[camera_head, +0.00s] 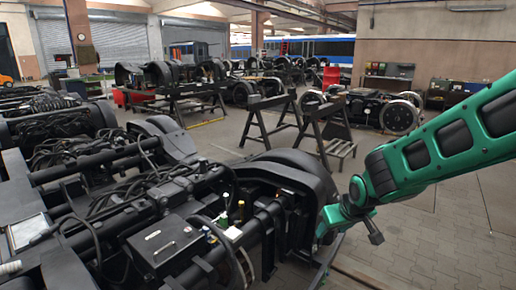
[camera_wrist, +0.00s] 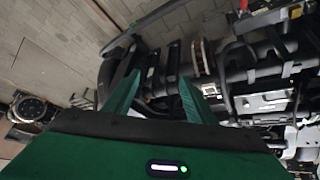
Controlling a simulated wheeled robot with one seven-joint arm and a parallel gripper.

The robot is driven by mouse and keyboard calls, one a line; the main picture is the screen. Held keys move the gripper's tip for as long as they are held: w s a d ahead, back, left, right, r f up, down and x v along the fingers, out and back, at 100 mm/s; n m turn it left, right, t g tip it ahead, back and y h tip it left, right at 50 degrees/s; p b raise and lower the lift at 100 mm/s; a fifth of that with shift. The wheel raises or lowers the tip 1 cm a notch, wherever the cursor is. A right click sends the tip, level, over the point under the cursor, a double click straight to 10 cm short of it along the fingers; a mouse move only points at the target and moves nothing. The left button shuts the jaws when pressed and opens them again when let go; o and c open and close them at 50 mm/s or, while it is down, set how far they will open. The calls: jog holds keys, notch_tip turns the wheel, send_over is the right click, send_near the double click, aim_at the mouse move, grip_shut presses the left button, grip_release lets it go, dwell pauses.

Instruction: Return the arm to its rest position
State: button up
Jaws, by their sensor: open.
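My green arm (camera_head: 445,140) reaches in from the right in the head view. My gripper (camera_head: 322,232) is at its end, beside the right end of the near black bogie (camera_head: 175,205). I cannot tell from the head view whether it touches the bogie. In the wrist view two green fingers of my gripper (camera_wrist: 158,90) stand apart, with nothing held between them. Black bogie parts (camera_wrist: 250,70) lie beyond the fingers and to the right.
Two black trestles (camera_head: 268,120) stand on the paved floor behind the bogie. A wheelset (camera_head: 398,115) and a bogie on a stand (camera_head: 185,92) are farther back. Blue trams (camera_head: 325,48) stand at the rear. The floor (camera_head: 440,235) below my arm is clear.

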jog(key=s+d+r+m+g, duration=0.1)
jog(key=s+d+r, duration=0.3)
jog(key=s, duration=0.4)
jog(key=s+d+r+m+g, duration=0.1)
jog(key=s+d+r+m, duration=0.2)
jog(key=s, duration=0.4)
jog(key=s+d+f+m+g, duration=0.1)
jog(key=s+d+m+g, duration=0.1)
jog(key=s+d, duration=0.4)
jog(key=s+d+m+g, duration=0.2)
jog(key=s+d, duration=0.4)
jog(key=s, duration=0.5)
jog(key=shift+s+f+m+g, duration=0.3)
jog(key=shift+s+f+m, duration=0.1)
jog(key=shift+m, duration=0.1)
jog(key=shift+w, duration=0.2)
jog(key=shift+w+f+h, duration=0.25)
jog(key=shift+w+h, duration=0.05)
jog(key=shift+w, duration=0.2)
